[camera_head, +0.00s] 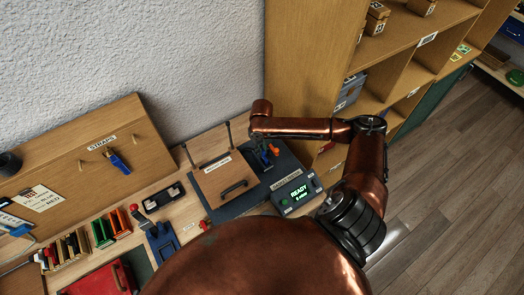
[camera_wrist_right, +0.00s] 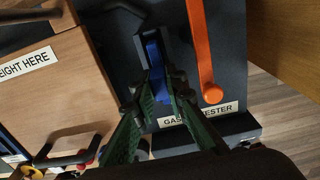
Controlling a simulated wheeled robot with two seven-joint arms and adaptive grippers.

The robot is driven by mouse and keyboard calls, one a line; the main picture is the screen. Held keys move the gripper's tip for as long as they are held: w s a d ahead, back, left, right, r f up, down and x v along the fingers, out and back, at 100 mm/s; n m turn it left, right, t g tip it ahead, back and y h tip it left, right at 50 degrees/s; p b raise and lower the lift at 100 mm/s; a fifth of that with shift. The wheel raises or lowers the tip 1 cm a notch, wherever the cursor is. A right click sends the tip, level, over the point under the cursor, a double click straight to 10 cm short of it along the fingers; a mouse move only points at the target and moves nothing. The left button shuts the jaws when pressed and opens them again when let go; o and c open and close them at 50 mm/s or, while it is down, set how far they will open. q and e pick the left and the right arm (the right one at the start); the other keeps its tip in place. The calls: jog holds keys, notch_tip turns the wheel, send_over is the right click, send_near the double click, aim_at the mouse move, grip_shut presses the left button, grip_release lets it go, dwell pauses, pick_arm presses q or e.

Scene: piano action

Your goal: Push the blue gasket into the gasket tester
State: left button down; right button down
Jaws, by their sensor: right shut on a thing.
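The gasket tester is a dark unit with an orange lever (camera_wrist_right: 201,50) and a label (camera_wrist_right: 200,115) that is partly covered. In the head view its dark base (camera_head: 290,166) is beside the wooden press board. The blue gasket (camera_wrist_right: 155,58) is a narrow blue piece at a grey block (camera_wrist_right: 146,38) on the tester. My right gripper (camera_wrist_right: 157,88) is shut on the gasket, its green-padded fingers on either side. How deep the gasket sits is hard to tell. In the head view my right gripper (camera_head: 262,157) is small, over the tester. My left gripper is not in view.
A display (camera_head: 297,192) reading READY stands in front of the tester. A hinged wooden board (camera_head: 215,180) with a black handle is to its left. Straps, coloured racks (camera_head: 110,228) and a red box (camera_head: 98,280) are further left. A wooden shelf (camera_head: 310,60) rises behind right.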

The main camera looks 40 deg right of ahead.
jog(key=c, duration=1.9)
grip_release()
jog(key=shift+o, duration=0.5)
jog(key=shift+o, duration=0.9)
jog(key=shift+r, duration=0.1)
notch_tip(320, 180, up, 8)
jog(key=p, duration=0.8)
jog(key=shift+f, duration=0.25)
jog(key=shift+f, duration=0.1)
